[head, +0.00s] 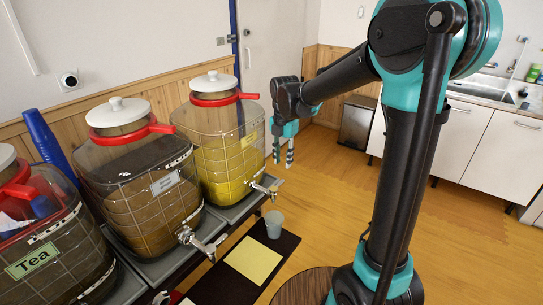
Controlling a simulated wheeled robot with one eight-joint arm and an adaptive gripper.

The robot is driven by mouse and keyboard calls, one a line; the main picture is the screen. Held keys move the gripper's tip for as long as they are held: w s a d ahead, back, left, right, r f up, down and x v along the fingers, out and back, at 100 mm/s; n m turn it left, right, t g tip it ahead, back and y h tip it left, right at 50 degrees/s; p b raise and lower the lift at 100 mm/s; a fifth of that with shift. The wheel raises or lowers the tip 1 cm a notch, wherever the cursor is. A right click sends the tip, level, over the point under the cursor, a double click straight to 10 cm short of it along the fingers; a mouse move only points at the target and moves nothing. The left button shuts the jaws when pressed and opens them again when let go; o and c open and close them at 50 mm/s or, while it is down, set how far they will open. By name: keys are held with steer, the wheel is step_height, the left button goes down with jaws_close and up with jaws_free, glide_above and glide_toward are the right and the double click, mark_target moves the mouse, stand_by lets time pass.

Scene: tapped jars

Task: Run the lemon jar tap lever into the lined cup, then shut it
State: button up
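The lemon jar (224,178) is the farthest jar, with yellow liquid, a yellow label, a red collar and a white lid. Its metal tap (264,189) sticks out low at the front right; whether the lever is open or shut is too small to tell, and I see no stream. A small grey-blue cup (274,226) stands upright on a dark low board (218,284), below and close to the tap. Its line and contents cannot be made out. My gripper (283,160) points down, fingers apart and empty, to the right of the lemon jar and above the tap.
A brown-drink jar (140,195) with its own tap (200,242) and a tea jar (50,250) stand to the left. A yellow sheet (254,258) lies on the board near the cup. Open wooden floor (335,185) lies to the right; a bin (357,122) stands behind.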

mark_target(282, 181)
steer(key=shift+a+f, duration=0.15)
steer(key=shift+f, duration=3.85)
steer(key=shift+f, duration=0.45)
